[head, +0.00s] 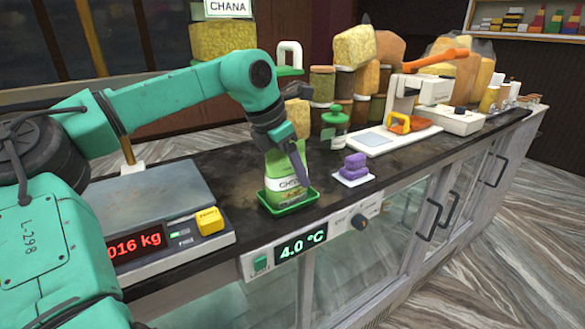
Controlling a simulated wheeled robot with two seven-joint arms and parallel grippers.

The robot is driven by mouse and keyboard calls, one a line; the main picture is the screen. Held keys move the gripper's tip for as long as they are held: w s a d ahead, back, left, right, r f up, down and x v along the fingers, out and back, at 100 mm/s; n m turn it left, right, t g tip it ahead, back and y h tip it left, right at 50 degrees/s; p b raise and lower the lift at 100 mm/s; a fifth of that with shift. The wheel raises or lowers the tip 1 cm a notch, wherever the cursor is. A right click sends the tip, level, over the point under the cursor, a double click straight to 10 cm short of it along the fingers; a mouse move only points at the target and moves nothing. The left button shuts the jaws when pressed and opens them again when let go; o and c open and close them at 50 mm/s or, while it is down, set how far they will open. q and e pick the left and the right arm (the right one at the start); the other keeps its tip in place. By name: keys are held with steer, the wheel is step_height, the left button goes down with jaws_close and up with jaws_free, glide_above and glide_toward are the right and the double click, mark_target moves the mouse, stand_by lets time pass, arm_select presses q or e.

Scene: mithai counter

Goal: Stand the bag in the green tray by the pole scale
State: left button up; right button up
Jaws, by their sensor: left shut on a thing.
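The green and cream bag (281,186), with CHANA lettering, stands about upright in the green tray (297,204) on the dark counter. My left gripper (298,170) comes down on the bag from above and is shut on it. The gripper hides part of the bag's upper right side. The bag's bottom is hidden behind the tray's front rim; I cannot tell if it touches the tray floor. The scale (160,192) with a red kg display stands left of the tray, and a thin pole rises at its back. My right gripper is not in view.
The counter's front edge runs close before the tray.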

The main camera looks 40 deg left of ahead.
arm_select(q)
steer(key=o, duration=1.6)
steer(key=shift+w+a+f, duration=0.1)
steer(key=shift+f, duration=0.05)
steer(key=shift+c, duration=0.2)
steer(key=b+v, duration=0.1)
steer(key=v, duration=1.1)
steer(key=shift+r, duration=0.2)
steer(key=shift+f, duration=0.1)
